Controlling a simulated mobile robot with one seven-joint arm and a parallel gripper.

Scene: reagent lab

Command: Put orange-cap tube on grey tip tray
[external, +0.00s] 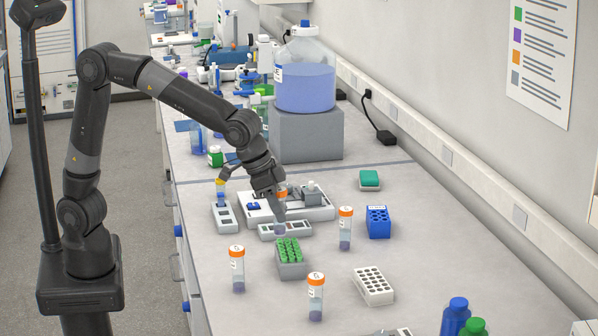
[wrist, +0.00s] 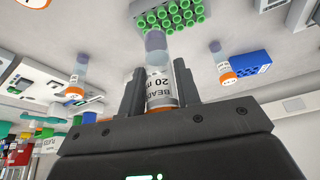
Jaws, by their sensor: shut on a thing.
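My gripper (external: 280,208) is shut on an orange-cap tube (wrist: 158,78). The tube has a white label and a clear, bluish lower end, with its cap close to the palm. The fingers partly hide the held tube.
Orange-cap tubes stand at the front left (external: 237,270), front middle (external: 316,297) and right (external: 345,229). A grey rack with green caps (external: 292,270) stands close in front of the gripper. A blue rack (external: 379,222) and white rack (external: 373,287) stand to the right.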

